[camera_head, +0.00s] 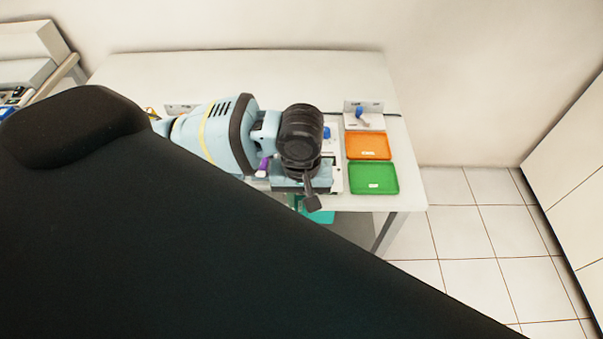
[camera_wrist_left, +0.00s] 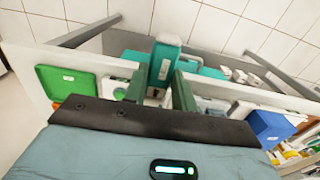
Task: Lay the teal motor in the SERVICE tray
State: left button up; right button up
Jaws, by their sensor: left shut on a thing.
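My left gripper (camera_wrist_left: 159,88) is shut on the teal motor (camera_wrist_left: 163,62), which stands out between its two dark green fingers in the left wrist view. In the head view my wrist hides the motor and the fingertips. A green tray (camera_head: 373,179) and an orange tray (camera_head: 368,146) lie on the right end of the table, to the right of my left wrist. The green tray also shows at left in the left wrist view (camera_wrist_left: 66,82). My right gripper is not in view.
The white table (camera_head: 330,66) stands against the wall. A blue-handled item on a white stand (camera_head: 361,114) is behind the orange tray. A blue box (camera_wrist_left: 270,128) shows at right in the wrist view. A large dark shape fills the head view's lower left.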

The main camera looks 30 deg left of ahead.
pick_arm(q)
notch_tip(320, 180, down, 7)
jog(key=s+m, duration=0.1)
jog(key=m, duration=0.5)
jog(key=shift+s+a, duration=0.15)
jog(key=shift+a, duration=0.1)
jog(key=shift+r, duration=0.1)
